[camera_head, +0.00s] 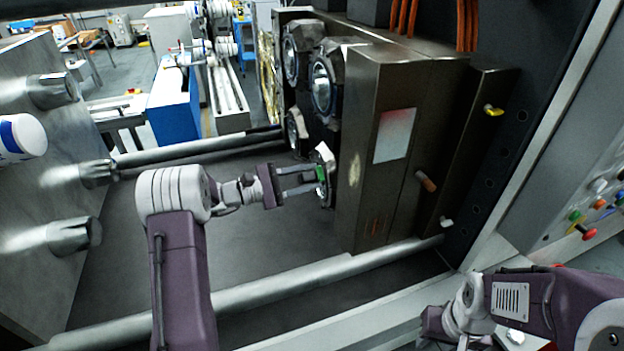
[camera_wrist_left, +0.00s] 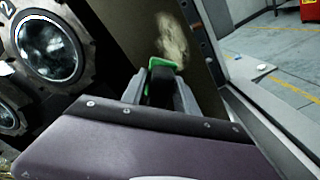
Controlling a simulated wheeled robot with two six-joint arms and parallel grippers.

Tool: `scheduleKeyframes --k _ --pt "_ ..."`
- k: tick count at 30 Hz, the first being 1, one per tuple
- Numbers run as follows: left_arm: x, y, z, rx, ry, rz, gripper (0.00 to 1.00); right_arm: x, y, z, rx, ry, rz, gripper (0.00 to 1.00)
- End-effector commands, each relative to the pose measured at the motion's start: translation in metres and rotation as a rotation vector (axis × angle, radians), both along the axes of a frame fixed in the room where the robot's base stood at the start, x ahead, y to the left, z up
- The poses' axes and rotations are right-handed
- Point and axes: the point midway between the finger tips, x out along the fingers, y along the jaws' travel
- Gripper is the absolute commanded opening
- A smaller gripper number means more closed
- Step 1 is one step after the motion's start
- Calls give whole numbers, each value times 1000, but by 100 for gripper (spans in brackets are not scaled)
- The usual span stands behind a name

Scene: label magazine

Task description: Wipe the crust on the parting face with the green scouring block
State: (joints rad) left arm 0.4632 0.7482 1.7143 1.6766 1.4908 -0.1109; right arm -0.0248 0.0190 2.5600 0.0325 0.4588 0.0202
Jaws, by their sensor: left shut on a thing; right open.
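My left gripper (camera_head: 322,178) is shut on the green scouring block (camera_head: 321,173) in the head view. The block also shows between the fingertips in the left wrist view (camera_wrist_left: 165,62), with a dark part behind it. A pale tan crust (camera_head: 354,169) marks the brown steel parting face (camera_head: 361,110). In the wrist view the crust (camera_wrist_left: 173,38) lies just beyond the block, up and to the right. I cannot tell whether the block touches the face. My right gripper (camera_head: 432,326) is open at the bottom edge of the head view, its fingers mostly cut off.
Dark fittings with round glassy faces (camera_head: 322,88) stand left of the parting face, close to my left gripper. Steel tie bars (camera_head: 260,287) cross the bay. A grey platen with pins (camera_head: 40,150) stands at left. A control panel with buttons (camera_head: 588,220) is at right.

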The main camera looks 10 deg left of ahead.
Motion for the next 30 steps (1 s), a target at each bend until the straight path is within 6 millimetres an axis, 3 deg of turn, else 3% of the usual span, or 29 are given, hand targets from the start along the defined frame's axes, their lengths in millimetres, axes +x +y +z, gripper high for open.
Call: scheduleKeyframes --k 14,30 --pt "28 -44 0 2 2 -3 3 0 0 9 0 0 0 41" --pt "31 -47 0 2 2 -1 3 0 0 9 0 0 0 41"
